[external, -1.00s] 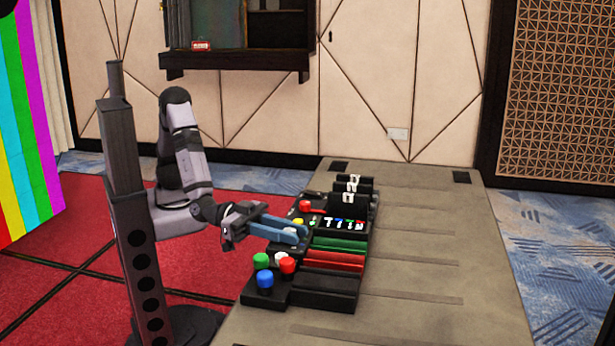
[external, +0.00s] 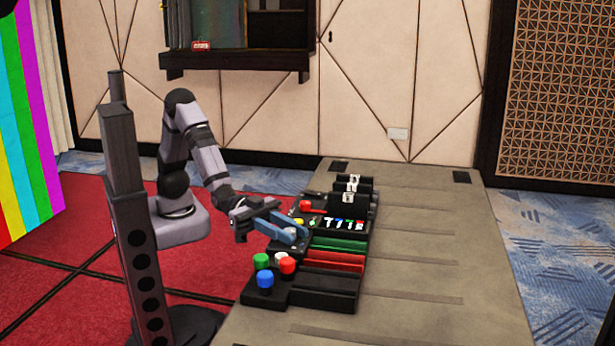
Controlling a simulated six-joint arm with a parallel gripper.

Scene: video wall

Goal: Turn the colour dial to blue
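A black control panel (external: 325,284) with several modules lies along the left side of the table. My gripper (external: 301,236) has blue fingers and is low over the middle-left module. Its two fingers are apart. A small pale round knob (external: 291,232) shows in the gap between them; it may be the colour dial, but its markings are too small to read. I cannot tell whether the fingers touch it.
Green (external: 261,259), blue (external: 265,279) and red (external: 288,265) buttons stand at the panel's near end. Another red button (external: 305,206) and a row of small coloured-tipped switches (external: 344,224) are beyond my gripper. The table's right side (external: 440,260) is clear.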

